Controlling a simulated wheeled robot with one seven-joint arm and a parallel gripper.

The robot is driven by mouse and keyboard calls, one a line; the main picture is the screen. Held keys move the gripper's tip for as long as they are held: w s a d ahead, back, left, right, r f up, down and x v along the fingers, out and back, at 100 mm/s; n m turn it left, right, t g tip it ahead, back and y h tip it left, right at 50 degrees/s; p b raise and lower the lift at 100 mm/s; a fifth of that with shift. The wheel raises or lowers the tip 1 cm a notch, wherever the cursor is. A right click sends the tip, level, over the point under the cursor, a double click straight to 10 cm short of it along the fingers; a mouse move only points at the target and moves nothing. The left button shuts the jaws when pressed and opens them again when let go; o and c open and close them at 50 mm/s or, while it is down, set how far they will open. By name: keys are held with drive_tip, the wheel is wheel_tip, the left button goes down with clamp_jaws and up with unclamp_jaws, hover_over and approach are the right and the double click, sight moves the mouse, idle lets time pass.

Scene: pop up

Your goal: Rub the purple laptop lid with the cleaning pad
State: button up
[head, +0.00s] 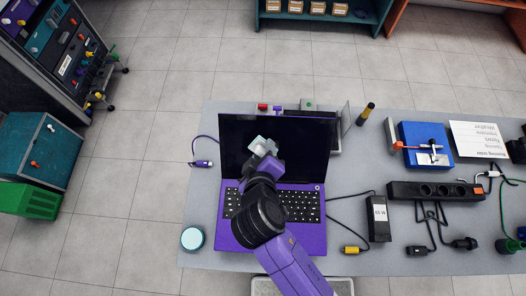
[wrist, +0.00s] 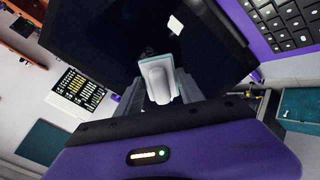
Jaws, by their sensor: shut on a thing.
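The purple laptop (head: 228,225) stands open on the grey table, its dark screen facing me and its keyboard in front. The outer side of its lid faces away and is hidden; the screen side (head: 311,140) shows. In the wrist view the dark screen (wrist: 110,30) fills the upper middle. My gripper (head: 262,150) is in front of the screen, above the keyboard. It is shut on the cleaning pad (head: 258,144), a white grip with a pale teal edge. The pad (wrist: 160,82) also shows between the fingers in the wrist view. I cannot tell whether it touches the screen.
A round pale-blue tin (head: 192,239) sits left of the laptop. A black power adapter (head: 378,218), a power strip (head: 437,191) and a blue fixture (head: 425,144) lie to the right. A dark cylinder with a yellow end (head: 366,114) stands behind right.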

sight(278, 145)
drive_tip(key=shift+b+x, duration=0.45)
drive_tip(key=shift+x, duration=0.55)
drive_tip(key=shift+s+d+r+p, duration=0.15)
drive_tip(key=shift+d+p, duration=0.7)
drive_tip(key=shift+d, duration=1.1)
drive_tip(key=shift+w+a, duration=0.2)
drive_tip(key=shift+a, duration=1.8)
drive_tip(key=shift+s, duration=0.1)
